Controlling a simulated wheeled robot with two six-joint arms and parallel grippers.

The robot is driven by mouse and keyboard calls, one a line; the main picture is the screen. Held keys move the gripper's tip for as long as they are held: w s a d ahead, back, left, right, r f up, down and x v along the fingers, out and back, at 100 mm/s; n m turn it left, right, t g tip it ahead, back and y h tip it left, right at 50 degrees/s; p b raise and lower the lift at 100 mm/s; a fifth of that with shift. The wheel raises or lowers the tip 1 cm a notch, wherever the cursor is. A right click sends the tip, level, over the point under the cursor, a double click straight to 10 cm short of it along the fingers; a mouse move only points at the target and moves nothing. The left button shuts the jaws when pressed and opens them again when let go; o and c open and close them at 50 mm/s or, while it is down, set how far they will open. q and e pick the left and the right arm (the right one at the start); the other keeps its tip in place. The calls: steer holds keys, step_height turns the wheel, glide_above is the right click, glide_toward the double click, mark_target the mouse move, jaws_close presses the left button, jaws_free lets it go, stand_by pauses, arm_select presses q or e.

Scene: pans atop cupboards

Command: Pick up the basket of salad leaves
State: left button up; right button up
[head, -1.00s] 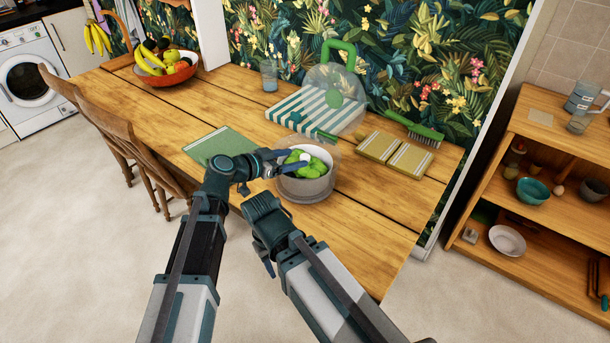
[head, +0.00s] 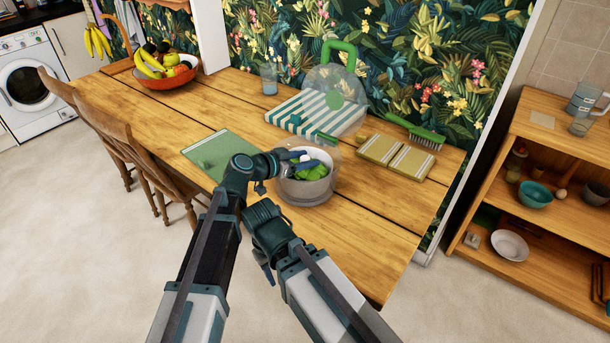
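The basket of salad leaves (head: 305,189) is a pale grey round basket at the table's near edge, seeming to stand inside a clear bowl. Green leaves (head: 312,172) show inside it. My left gripper (head: 303,158) is over the basket's top, its dark blue fingers at the leaves and back of the opening. They hide part of the leaves, and I cannot tell whether they are open or touch the basket. My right gripper (head: 267,272) is low in front of the table, left of and below the basket. Its finger gap is not clear.
A green mat (head: 207,152) lies left, tan mats (head: 396,157) and a green brush (head: 415,131) right. A fruit bowl (head: 177,79) stands far left.

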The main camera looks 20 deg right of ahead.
arm_select(q)
jaws_close()
stand_by(1.1)
